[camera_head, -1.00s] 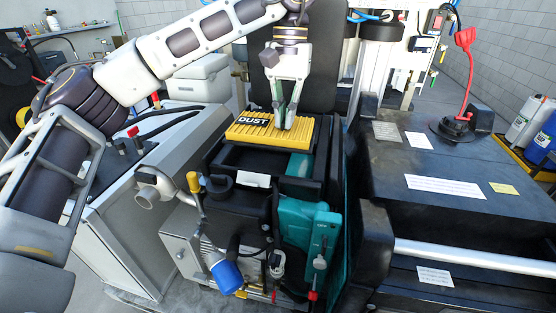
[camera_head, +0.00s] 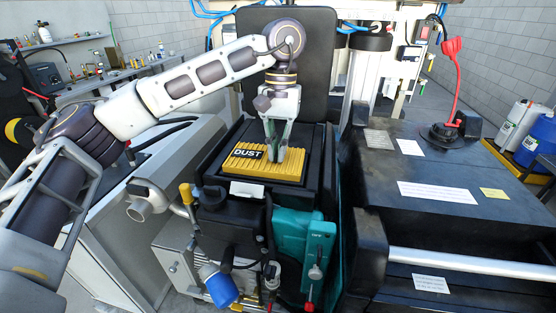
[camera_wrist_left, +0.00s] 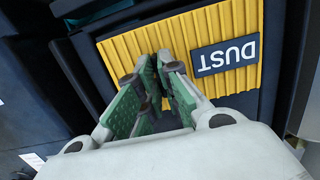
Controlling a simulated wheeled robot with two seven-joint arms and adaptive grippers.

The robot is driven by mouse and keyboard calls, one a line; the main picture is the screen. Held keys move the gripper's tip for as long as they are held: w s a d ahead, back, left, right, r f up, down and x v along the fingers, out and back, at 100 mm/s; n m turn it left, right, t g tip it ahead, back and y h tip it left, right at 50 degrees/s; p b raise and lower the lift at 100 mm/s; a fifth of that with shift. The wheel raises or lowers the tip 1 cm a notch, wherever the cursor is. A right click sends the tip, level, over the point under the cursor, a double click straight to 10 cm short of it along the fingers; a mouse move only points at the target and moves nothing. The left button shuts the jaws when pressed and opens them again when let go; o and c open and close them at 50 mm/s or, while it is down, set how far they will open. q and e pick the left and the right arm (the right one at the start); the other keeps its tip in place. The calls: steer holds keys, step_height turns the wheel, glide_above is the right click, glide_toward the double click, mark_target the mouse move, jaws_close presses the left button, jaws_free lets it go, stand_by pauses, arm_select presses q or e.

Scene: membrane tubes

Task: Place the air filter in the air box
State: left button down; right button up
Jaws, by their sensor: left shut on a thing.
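The yellow ribbed air filter with a dark "DUST" label (camera_head: 288,164) sits within the black open air box (camera_head: 313,152) in the head view. It lies roughly flat, with the box's dark rim around it; I cannot tell whether it is fully seated. My left gripper (camera_head: 276,157) points down at the filter's middle and is shut on it. In the left wrist view the green finger pads (camera_wrist_left: 151,92) meet over the yellow ribs of the filter (camera_wrist_left: 120,50). The exact grip point is hidden between the fingers. My right gripper is not in view.
A teal part (camera_head: 304,240) and a machine with a blue cap (camera_head: 219,287) stand in front of the box. A black padded back (camera_head: 285,70) rises behind it. A dark bench with white labels (camera_head: 440,240) is on the right.

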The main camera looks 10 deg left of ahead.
arm_select(q)
steer(key=shift+f+p, duration=0.35)
steer(key=shift+f, duration=1.5)
steer(key=shift+f, duration=0.2)
steer(key=c, duration=1.6)
jaws_free()
steer(key=shift+r, duration=0.2)
steer(key=shift+w+r, duration=0.25)
steer(key=shift+r, duration=1.75)
steer(key=shift+w+r, duration=0.2)
steer(key=shift+r, duration=1.75)
steer(key=shift+w+r, duration=0.25)
steer(key=shift+r, duration=1.75)
